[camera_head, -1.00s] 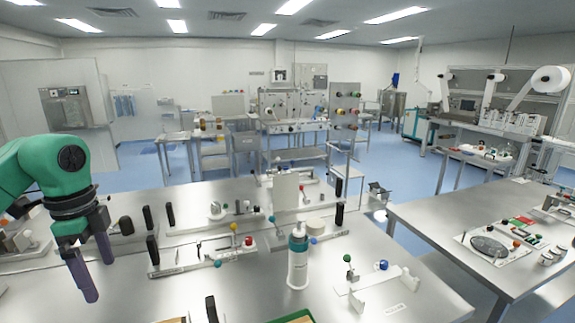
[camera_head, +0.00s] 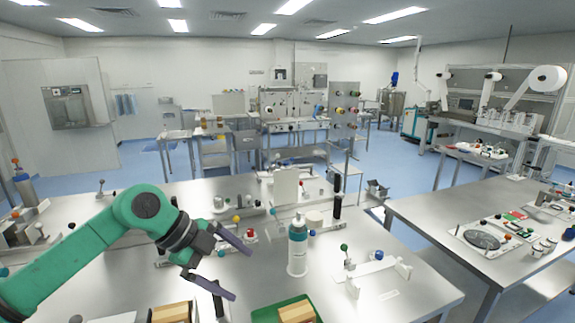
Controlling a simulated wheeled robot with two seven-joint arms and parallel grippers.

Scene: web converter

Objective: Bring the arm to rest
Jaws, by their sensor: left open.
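My left arm (camera_head: 95,245) is green and reaches in from the lower left over the near steel table. My left gripper (camera_head: 242,268) has two dark purple-grey fingers that point right and stand apart, with nothing between them. It hangs above the table, left of a white bottle with a teal cap (camera_head: 298,248). The fingers look apart from the bottle. The arm hides part of the fixtures on the table behind it. My right gripper is not in view.
A green tray with a wooden block (camera_head: 262,315) lies at the near edge. A white bracket fixture (camera_head: 378,274) stands right of the bottle. Another steel table (camera_head: 440,212) is at the right, with a floor gap between. Black upright handles (camera_head: 337,205) stand behind the bottle.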

